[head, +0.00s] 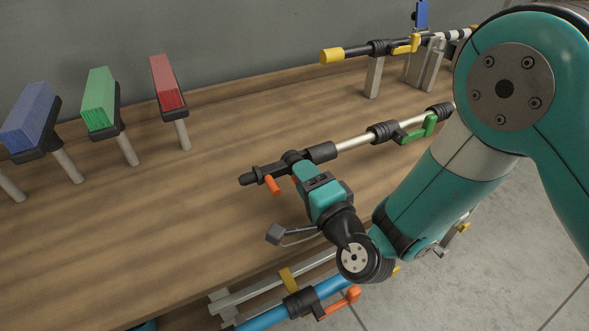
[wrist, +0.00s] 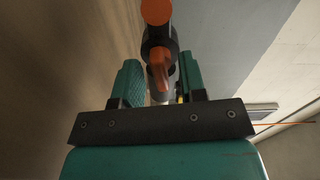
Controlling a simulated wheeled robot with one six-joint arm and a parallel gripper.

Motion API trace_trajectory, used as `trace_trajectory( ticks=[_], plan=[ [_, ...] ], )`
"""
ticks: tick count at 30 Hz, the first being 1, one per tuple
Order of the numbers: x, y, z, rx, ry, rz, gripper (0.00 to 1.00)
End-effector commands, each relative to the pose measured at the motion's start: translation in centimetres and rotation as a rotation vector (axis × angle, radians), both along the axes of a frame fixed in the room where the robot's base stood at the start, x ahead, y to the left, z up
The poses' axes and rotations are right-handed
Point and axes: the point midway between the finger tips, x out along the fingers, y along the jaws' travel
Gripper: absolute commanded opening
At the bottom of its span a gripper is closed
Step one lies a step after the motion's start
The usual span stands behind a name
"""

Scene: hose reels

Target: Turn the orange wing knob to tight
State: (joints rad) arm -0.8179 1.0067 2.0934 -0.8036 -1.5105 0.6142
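The orange wing knob (head: 272,185) sits on a black fitting near the left end of a horizontal rod (head: 357,141) in the head view. In the wrist view it shows as an orange rounded end (wrist: 157,12) at the top and an orange part (wrist: 160,73) lower down, with black between them. My gripper (head: 298,168) is at the rod, just right of the visible orange part. In the wrist view its two teal fingers (wrist: 161,82) stand apart on either side of the lower orange part, with small gaps. Contact cannot be made out. My gripper hides part of the fitting.
A green handle (head: 418,130) sits farther right on the same rod. A rod with a yellow end (head: 332,55) and yellow handle lies behind. A blue pipe with an orange lever (head: 342,303) lies in front. Blue, green and red blocks (head: 167,82) stand on posts at left.

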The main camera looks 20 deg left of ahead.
Motion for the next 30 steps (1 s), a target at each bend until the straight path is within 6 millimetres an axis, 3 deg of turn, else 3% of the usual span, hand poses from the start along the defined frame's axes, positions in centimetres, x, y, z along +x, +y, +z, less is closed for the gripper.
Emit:
trace_trajectory(
  ticks=[6, 11, 12, 22, 30],
  plan=[
    [-0.01, 0.06, -0.04, 0.001, 0.000, 0.001, 0.38],
    [-0.06, 0.11, -0.03, 0.001, 0.000, 0.002, 0.02],
    [-0.06, 0.12, -0.03, 0.000, 0.001, 0.002, 0.00],
    [-0.10, 0.15, -0.13, 0.027, 0.032, 0.004, 0.00],
    [-0.12, 0.16, -0.24, 0.136, 0.160, 0.004, 0.00]
  ],
)
